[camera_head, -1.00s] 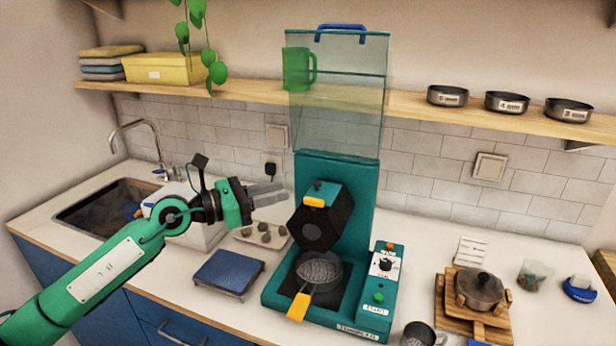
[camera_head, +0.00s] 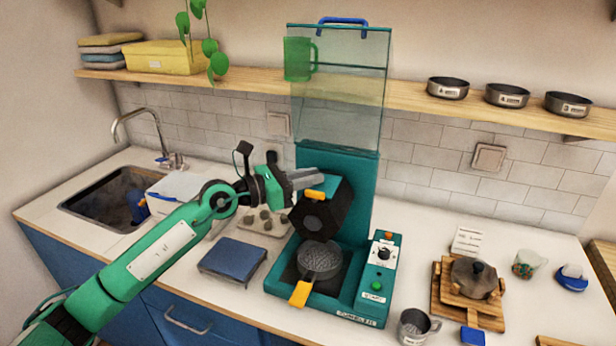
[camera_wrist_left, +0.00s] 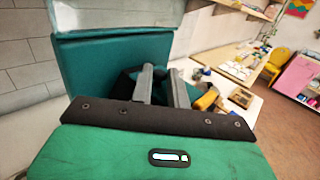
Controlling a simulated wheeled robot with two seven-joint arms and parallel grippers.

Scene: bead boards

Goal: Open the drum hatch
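The black many-sided drum (camera_head: 325,212) sits tilted in the teal machine (camera_head: 338,172), its flat dark front facing forward and down. An orange tab (camera_head: 314,194) is at the drum's upper front edge. The hatch looks closed. My left gripper (camera_head: 318,177) is just above and behind the orange tab, fingers pointing right. In the left wrist view its two grey fingers (camera_wrist_left: 162,78) are apart with nothing clearly between them. The dark drum is partly hidden behind them. Whether a finger touches the drum cannot be told. My right gripper is not in view.
A pan (camera_head: 320,260) with an orange handle sits below the drum. The machine's clear cover (camera_head: 345,105) stands raised. A control box (camera_head: 378,280) is at its right. A blue scale-like plate (camera_head: 233,258) and a tray of lumps (camera_head: 255,228) are at the left.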

